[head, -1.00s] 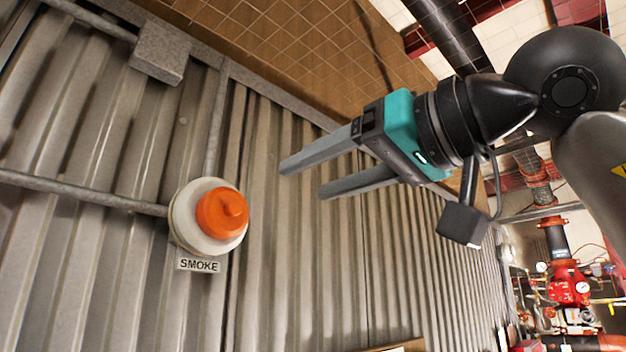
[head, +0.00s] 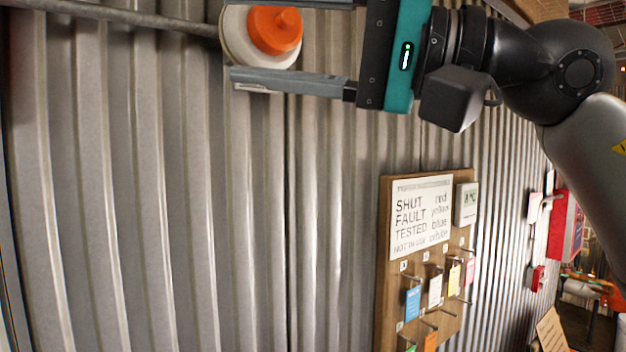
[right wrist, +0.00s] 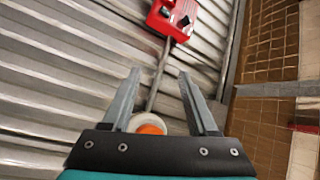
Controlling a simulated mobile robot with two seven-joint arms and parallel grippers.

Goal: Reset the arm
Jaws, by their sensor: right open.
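My right arm (head: 565,65) comes in from the right in the head view. My right gripper (head: 232,40) is open and empty, with its fingers pointing left; the upper finger is partly cut off by the top edge. The orange-capped smoke unit (head: 274,28) on its round white base shows between the fingers; I cannot tell the depth gap. In the right wrist view, the open right gripper (right wrist: 160,73) shows both fingers, and the orange cap (right wrist: 150,129) lies low between them. My left gripper is not in view.
A corrugated metal wall (head: 150,200) fills the left and middle. A wooden board (head: 384,270) with a sign (head: 422,215) and several coloured tags hangs below the gripper. Red equipment (head: 565,225) is at far right. A red box (right wrist: 173,18) is on the wall in the right wrist view.

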